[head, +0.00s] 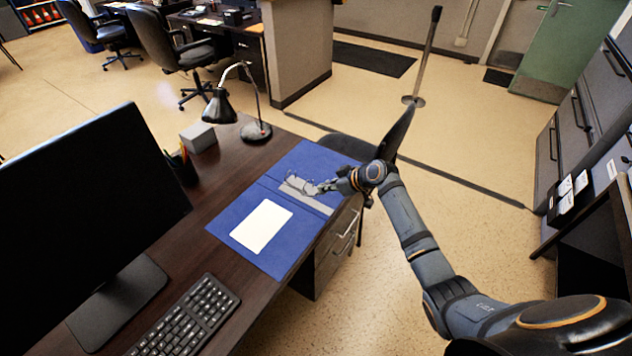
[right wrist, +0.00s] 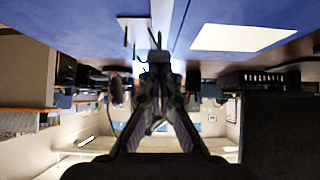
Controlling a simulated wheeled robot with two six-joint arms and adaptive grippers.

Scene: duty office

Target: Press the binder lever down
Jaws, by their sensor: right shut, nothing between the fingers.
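The blue binder (head: 262,208) lies open on the dark desk, with a white sheet (head: 262,226) on its near half. My right gripper (head: 328,186) is shut and empty, at the right end of the mechanism, close above the binder. In the right wrist view the shut fingertips (right wrist: 158,62) are in front of the binder (right wrist: 85,22), which appears at the top, with a metal strip behind them. I cannot tell whether they touch the lever, whose exact position is hard to make out. My left gripper is not in view.
A black monitor (head: 85,205) and keyboard (head: 185,318) are on the left of the desk (head: 190,235). A desk lamp (head: 256,131), a grey box (head: 198,137) and a pen holder (head: 182,167) stand behind the binder.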

